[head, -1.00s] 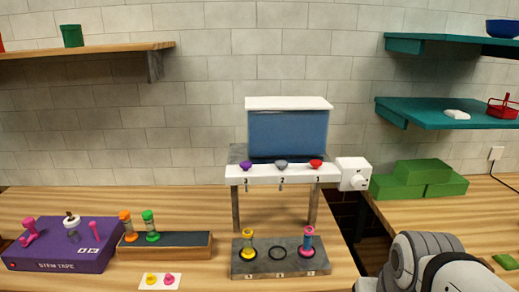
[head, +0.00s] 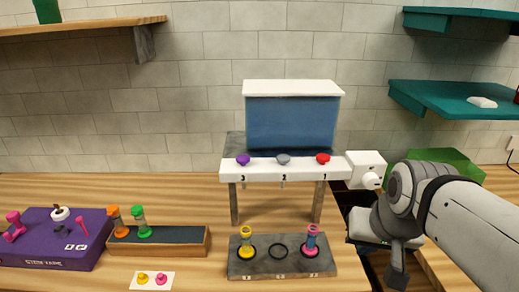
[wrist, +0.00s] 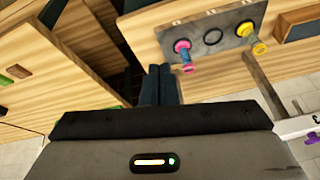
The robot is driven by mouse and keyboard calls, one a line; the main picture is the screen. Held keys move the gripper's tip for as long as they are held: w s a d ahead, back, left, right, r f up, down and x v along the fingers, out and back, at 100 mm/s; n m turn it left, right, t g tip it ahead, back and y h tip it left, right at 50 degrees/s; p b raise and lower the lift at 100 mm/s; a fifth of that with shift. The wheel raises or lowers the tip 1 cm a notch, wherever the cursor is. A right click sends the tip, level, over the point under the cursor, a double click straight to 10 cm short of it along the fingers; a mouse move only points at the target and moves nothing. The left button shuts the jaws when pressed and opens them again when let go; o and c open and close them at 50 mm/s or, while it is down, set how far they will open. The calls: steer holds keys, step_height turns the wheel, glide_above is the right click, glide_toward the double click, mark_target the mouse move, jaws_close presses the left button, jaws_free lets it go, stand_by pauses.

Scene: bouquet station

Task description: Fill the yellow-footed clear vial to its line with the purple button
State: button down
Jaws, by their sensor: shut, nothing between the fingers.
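The yellow-footed clear vial (head: 247,243) stands upright in the left ring of the grey base plate (head: 300,268), under the spout marked 3. It also shows in the wrist view (wrist: 256,44). The purple button (head: 243,160) sits on the white bar of the dispenser, above the 3; part of it shows at the wrist view's right edge (wrist: 312,140). My gripper (head: 397,280) is right of the dispenser, apart from vial and button. In the wrist view my gripper's fingers (wrist: 160,72) are together and empty. Any liquid level in the vial is too small to tell.
A pink-footed vial (head: 311,242) stands in the right ring; the middle ring (head: 280,251) is empty. Grey (head: 283,159) and red (head: 323,158) buttons share the bar. A white valve box (head: 366,168) juts right. A wooden rack (head: 160,246) and purple box (head: 55,240) are left.

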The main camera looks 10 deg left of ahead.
steer(key=w+a+r+t+y, duration=0.1)
steer(key=w+a+r+y, duration=0.2)
steer(key=w+a+r, duration=0.8)
step_height(320, 180, up, 9)
steer(key=y+p, duration=0.1)
steer(key=y, duration=0.2)
glide_above(245, 160)
steer(key=shift+f+n+t, duration=0.1)
steer(key=shift+n+t, duration=0.2)
steer(key=shift+n, duration=0.1)
steer(key=shift+f, duration=0.15)
step_height(245, 160, down, 9)
steer(key=b, duration=0.7)
steer(key=shift+r, duration=0.2)
steer(key=shift+f+b, duration=0.4)
